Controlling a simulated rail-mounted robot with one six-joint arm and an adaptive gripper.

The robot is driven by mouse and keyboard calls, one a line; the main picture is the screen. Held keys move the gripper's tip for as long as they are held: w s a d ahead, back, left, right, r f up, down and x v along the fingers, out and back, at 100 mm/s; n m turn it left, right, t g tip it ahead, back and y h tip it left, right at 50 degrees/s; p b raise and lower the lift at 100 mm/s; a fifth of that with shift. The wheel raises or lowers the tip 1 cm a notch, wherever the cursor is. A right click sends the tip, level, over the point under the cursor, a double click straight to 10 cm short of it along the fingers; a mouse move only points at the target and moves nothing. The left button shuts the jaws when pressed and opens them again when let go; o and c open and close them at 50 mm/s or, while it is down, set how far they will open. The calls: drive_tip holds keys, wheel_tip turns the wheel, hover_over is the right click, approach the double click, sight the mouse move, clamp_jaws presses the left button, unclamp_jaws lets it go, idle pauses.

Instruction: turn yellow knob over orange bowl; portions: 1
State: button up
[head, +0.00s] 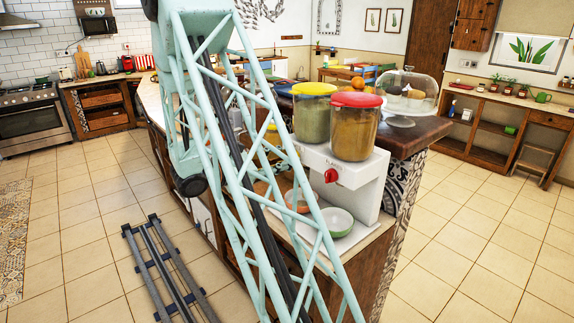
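A white dispenser (358,187) stands on the counter. It carries a yellow-lidded canister (312,118) with greenish contents and a red-lidded canister (354,130) with brown contents. A red knob (331,175) shows on its front above a green bowl (338,221). An orange bowl (298,201) sits to the left of the green bowl, partly covered by my pale-green lattice arm. I cannot make out the yellow knob; my arm crosses in front of that part of the dispenser. The contents of the orange bowl are not clear. My gripper is not in view.
A glass dome stand (407,99) and oranges (357,83) are on the counter behind the dispenser. My arm crosses close in front of the counter. Rails (168,268) lie on the tiled floor at lower left. Floor at right is clear.

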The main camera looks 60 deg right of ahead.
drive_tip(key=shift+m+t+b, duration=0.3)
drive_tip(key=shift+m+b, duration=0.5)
drive_tip(key=shift+b, duration=0.5)
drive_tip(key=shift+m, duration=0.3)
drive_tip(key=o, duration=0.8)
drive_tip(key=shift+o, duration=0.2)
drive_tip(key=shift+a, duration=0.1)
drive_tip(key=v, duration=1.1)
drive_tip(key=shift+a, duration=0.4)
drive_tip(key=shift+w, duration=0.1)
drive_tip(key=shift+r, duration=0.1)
